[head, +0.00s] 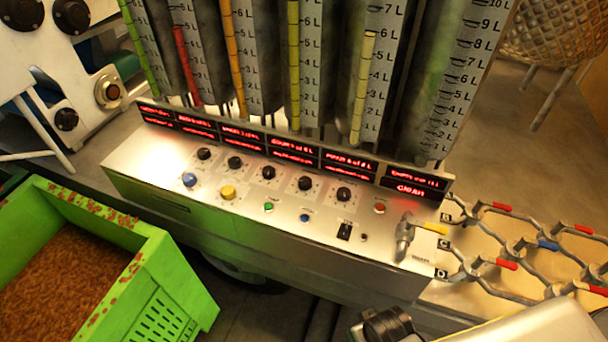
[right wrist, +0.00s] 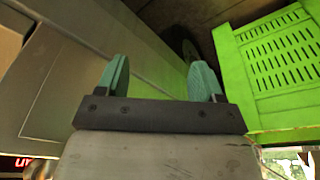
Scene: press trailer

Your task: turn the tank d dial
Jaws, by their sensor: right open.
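A row of several black dials sits on the sloped metal control panel (head: 150,160) in the head view. The fourth from the left (head: 305,183) stands below the display reading "of 8 L"; the dial labels are too small to read, so I cannot tell for sure which is tank D. The neighbouring dials are the third (head: 268,172) and the fifth (head: 343,194). In the right wrist view my right gripper (right wrist: 160,75) is open and empty, its teal fingers wide apart. It is apart from the dials, and none shows in that view. My left gripper is not in view.
A green crate (head: 180,265) stands front left and shows in the right wrist view (right wrist: 240,70). Gauge tubes rise behind; pipes with coloured valves lie right.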

